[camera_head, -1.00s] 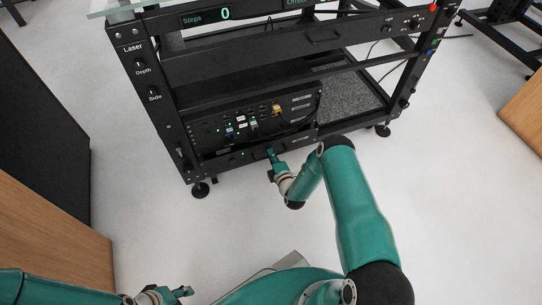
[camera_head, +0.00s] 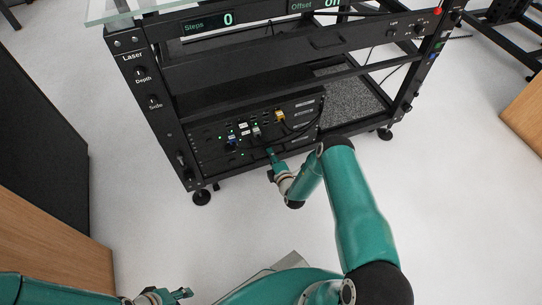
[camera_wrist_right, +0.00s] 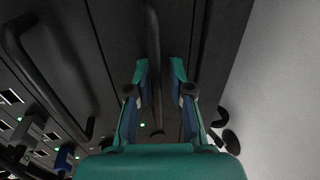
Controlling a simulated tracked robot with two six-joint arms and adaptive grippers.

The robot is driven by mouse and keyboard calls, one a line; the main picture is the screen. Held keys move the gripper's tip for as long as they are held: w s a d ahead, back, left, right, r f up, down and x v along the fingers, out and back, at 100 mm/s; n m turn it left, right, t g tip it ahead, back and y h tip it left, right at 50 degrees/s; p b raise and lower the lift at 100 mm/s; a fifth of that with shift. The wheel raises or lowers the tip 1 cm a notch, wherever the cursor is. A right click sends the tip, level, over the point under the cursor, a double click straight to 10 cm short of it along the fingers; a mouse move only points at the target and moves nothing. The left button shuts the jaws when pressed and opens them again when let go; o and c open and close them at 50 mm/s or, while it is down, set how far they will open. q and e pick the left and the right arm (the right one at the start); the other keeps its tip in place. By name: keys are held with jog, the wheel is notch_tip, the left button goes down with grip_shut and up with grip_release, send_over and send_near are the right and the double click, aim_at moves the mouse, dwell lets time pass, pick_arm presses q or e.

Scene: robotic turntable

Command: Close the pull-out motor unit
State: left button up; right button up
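The motor unit (camera_head: 232,168) is the low black drawer at the bottom left of the rack, under a panel with ports and cables. In the right wrist view its dark front (camera_wrist_right: 222,50) and bar handle (camera_wrist_right: 154,55) fill the middle. My right gripper (camera_head: 271,156) is at this front. Its two fingers (camera_wrist_right: 159,80) stand apart, one on each side of the handle, with gaps showing. How far the unit sticks out is hard to tell. My left gripper (camera_head: 186,293) is low at the bottom left, away from the rack; its finger gap is unclear.
The port panel (camera_head: 250,130) with plugged cables sits just above the motor unit, and its own handle (camera_wrist_right: 45,90) is beside my right gripper. The rack (camera_head: 165,110) stands on casters. A wooden cabinet (camera_head: 60,240) is at the left. White floor (camera_head: 450,200) is free at the right.

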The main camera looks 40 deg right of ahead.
jog(key=shift+o, duration=0.5)
jog(key=shift+r, duration=0.15)
jog(key=v, duration=1.2)
